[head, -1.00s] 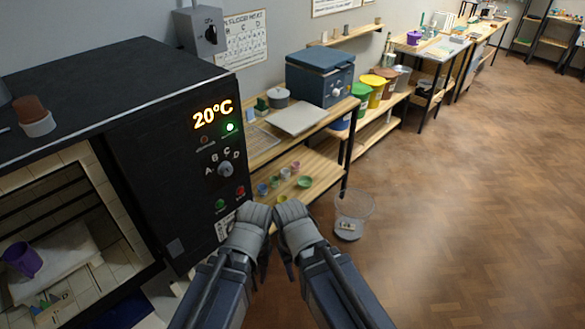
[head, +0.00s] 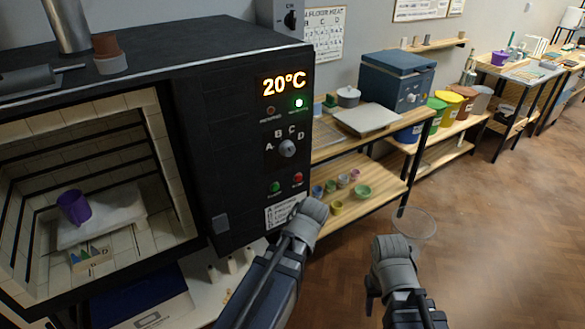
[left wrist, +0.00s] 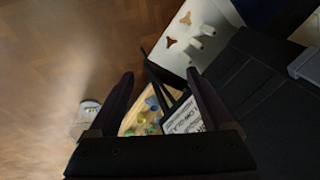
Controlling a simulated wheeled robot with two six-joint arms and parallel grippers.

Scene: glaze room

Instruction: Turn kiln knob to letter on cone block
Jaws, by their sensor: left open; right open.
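The kiln (head: 245,70) stands at the left with its chamber open. Its grey knob (head: 287,148) sits on the front panel among the letters A, B, C and D; its pointer is too small to read surely. The cone block (head: 92,262), with small coloured cones, lies on the chamber floor; its letter looks like D but is tiny. My left gripper (left wrist: 160,75) is open and empty in the left wrist view; in the head view its arm is below the panel, apart from the knob. My right gripper (head: 371,288) is low at right centre, far from the knob, its fingers barely showing.
A purple mug (head: 74,207) stands on a pale shelf in the chamber. Green and red buttons sit below the knob, and the display reads 20°C. A wooden shelf unit (head: 385,185) with small bowls stands right of the kiln. Open floor lies at the right.

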